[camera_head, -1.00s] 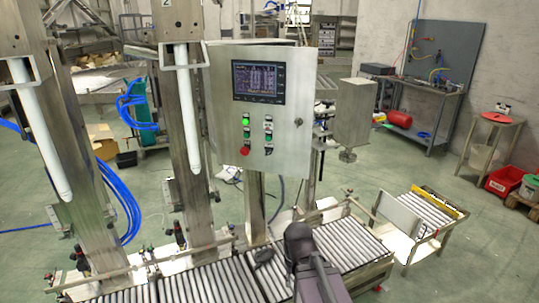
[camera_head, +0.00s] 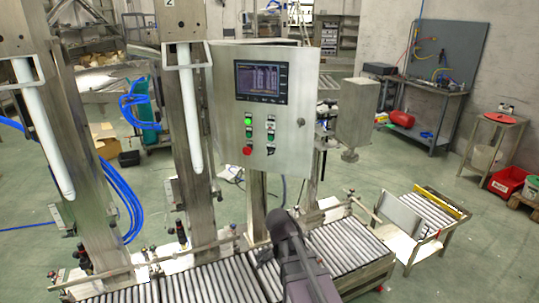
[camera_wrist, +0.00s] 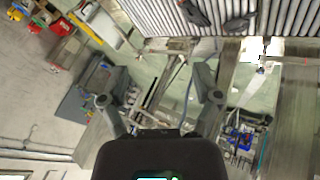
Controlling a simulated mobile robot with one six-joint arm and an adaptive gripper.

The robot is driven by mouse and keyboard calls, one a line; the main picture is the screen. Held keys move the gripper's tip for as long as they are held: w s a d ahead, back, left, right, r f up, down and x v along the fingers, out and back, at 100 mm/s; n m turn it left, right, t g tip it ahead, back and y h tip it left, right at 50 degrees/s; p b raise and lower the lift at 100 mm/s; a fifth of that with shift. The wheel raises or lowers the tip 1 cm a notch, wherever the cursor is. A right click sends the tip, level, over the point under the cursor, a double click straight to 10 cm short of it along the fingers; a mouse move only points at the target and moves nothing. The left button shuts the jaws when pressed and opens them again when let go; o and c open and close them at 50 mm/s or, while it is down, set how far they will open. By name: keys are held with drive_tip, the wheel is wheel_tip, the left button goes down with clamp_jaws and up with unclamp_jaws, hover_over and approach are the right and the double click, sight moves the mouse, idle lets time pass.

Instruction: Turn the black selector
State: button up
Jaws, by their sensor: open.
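The steel control cabinet (camera_head: 291,140) stands upright beyond the roller conveyor. Its front carries a screen and two columns of small controls. The black selector (camera_head: 270,150) appears as a small dark knob low in the right column; which way it points is too small to tell. My gripper shows in the wrist view (camera_wrist: 158,98) with its two fingers spread wide and nothing between them. In the head view my dark arm rises from the bottom, below and apart from the cabinet; the fingers cannot be made out there. The selector is not seen in the wrist view.
A red button (camera_head: 247,151) sits left of the selector, and green controls (camera_head: 248,121) are above. The roller conveyor (camera_head: 215,283) runs in front of the cabinet. Two steel columns with white tubes (camera_head: 188,110) stand left. A roller cart (camera_head: 425,220) stands right, with open floor around it.

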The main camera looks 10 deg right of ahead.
drive_tip(key=w+a+r+n+t+h, duration=0.1)
drive_tip(key=w+r+t+h, duration=0.1)
drive_tip(key=w+r+t, duration=0.3)
drive_tip(key=w+a+r+h, duration=0.1)
drive_tip(key=w+r+h, duration=0.15)
drive_tip(key=w, duration=0.45)
drive_tip(key=n+t+y, duration=0.2)
drive_tip(key=n+t, duration=0.2)
drive_tip(key=t, duration=0.3)
approach(270, 154)
drive_tip(key=v, duration=0.4)
drive_tip(key=shift+w+a, duration=0.1)
drive_tip(key=shift+a, duration=0.1)
drive_tip(key=shift+w, duration=0.15)
drive_tip(key=x, duration=1.3)
drive_tip(key=shift+w+d+r, duration=0.1)
drive_tip(key=shift+w+d, duration=0.1)
drive_tip(key=shift+d, duration=0.2)
clamp_jaws()
